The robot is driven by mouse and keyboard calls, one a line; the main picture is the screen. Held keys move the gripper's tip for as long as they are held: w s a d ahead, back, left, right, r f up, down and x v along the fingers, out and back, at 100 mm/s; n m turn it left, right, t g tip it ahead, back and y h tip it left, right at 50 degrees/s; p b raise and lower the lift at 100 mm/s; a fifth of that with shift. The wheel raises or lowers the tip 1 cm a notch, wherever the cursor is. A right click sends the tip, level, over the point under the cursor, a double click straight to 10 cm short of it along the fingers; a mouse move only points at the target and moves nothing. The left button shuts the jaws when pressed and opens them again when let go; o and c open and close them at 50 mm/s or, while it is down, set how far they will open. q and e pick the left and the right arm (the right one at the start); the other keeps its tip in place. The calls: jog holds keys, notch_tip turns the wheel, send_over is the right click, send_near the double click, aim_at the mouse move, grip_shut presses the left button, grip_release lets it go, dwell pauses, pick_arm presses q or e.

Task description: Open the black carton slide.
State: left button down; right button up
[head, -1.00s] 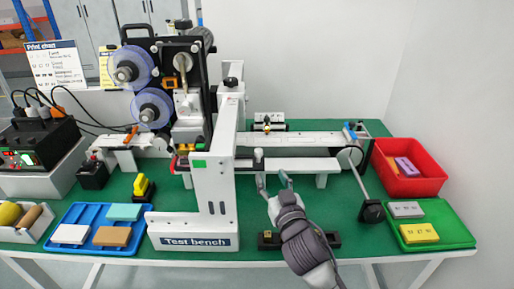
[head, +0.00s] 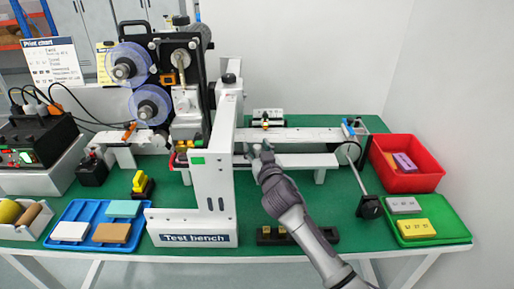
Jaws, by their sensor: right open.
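My right gripper (head: 261,150) is open at the left part of the front white rail, beside the white upright of the test bench (head: 213,185). Its fingers cover the small grey knob area there, and I cannot tell whether they touch it. A long low black holder (head: 328,236) with small yellow blocks lies on the green table in front, partly behind my right forearm. A small white unit with a dark knob (head: 266,124) stands behind the rails. I cannot tell for certain which part is the black carton slide. My left gripper is not in view.
A red bin (head: 430,182) and a green tray (head: 440,238) with blocks are at the right. A blue tray (head: 66,217) with blocks is front left. A rod with a black end block (head: 370,206) stands right of my arm. Green table (head: 350,220) shows between.

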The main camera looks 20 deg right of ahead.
grip_shut()
jog(key=shift+d, duration=0.1)
jog(key=s+d+p, duration=0.1)
jog(key=d, duration=0.5)
jog(key=s+d+p, duration=0.2)
jog(key=d, duration=0.4)
jog(key=s+d+p, duration=0.2)
jog(key=d, duration=0.4)
jog(key=shift+s+d, duration=0.2)
jog(key=shift+d, duration=0.15)
grip_release()
jog(key=shift+r, duration=0.15)
notch_tip(320, 180, up, 10)
